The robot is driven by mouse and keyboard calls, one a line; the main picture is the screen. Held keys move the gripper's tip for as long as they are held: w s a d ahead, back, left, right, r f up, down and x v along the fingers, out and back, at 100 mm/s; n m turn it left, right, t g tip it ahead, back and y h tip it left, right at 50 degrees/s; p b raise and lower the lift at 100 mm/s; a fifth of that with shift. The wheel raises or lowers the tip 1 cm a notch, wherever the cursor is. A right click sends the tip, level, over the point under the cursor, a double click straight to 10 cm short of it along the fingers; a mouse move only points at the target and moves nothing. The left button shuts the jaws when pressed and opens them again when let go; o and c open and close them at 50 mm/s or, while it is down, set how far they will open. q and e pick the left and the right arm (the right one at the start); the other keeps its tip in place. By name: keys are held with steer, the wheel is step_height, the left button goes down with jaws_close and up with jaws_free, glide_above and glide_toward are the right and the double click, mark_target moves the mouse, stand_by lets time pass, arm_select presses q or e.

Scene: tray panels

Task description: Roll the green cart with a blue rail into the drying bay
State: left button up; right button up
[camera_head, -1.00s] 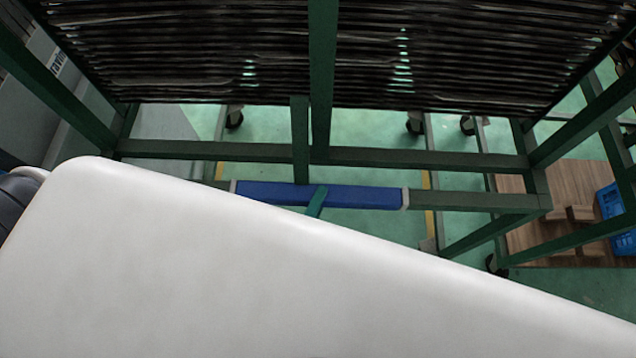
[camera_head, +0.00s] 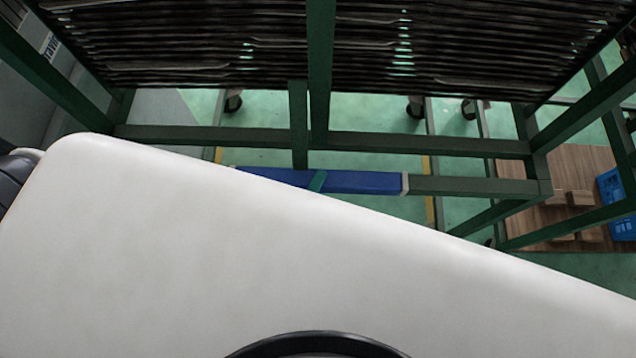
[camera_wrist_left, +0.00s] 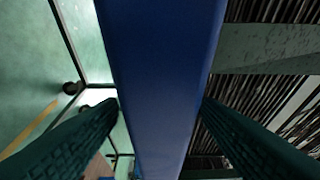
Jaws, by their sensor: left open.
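The green cart (camera_head: 450,147) fills the upper part of the head view, its frame carrying a stack of dark, slatted trays. Its blue rail (camera_head: 365,183) runs across the near side, and my white arm hides part of its lower left. In the left wrist view the blue rail (camera_wrist_left: 163,80) passes between the two open fingers of my left gripper (camera_wrist_left: 160,112), one on each side. I cannot tell whether they touch it. My right gripper is not in view. The drying bay cannot be made out.
A wooden platform (camera_head: 572,165) with small brown blocks and a blue crate (camera_head: 620,200) is at the right. Several caster wheels (camera_head: 415,107) stand on the green floor beyond the rail. A grey panel (camera_head: 25,95) is at the far left.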

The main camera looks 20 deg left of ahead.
arm_select(q)
steer(key=s+a+b, duration=0.1)
steer(key=s+b, duration=0.1)
steer(key=s, duration=0.9)
steer(key=shift+s, duration=0.2)
steer(key=shift+a, duration=0.1)
